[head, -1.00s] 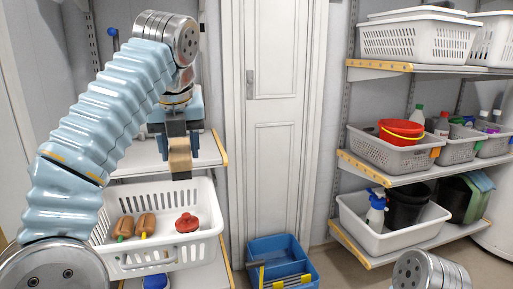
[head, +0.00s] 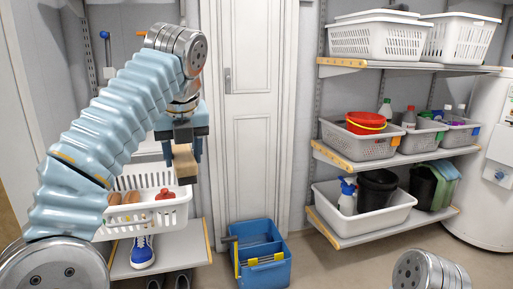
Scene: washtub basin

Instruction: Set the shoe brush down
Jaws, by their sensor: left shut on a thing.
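My left gripper (head: 183,145) points down and is shut on the shoe brush (head: 184,161), a tan wooden block with a dark underside. The brush hangs in the air, and in the picture it overlaps the right part of the white slotted basket (head: 157,215). I see no contact between the brush and any surface. My right gripper is out of view; only a round joint of that arm shows at the lower right.
The basket holds brown-handled items (head: 118,203) and a red item (head: 165,194). A blue sneaker (head: 142,252) sits on the shelf below. A blue caddy (head: 263,268) stands on the floor by the door. Shelves with tubs (head: 360,225) line the right. Floor between is clear.

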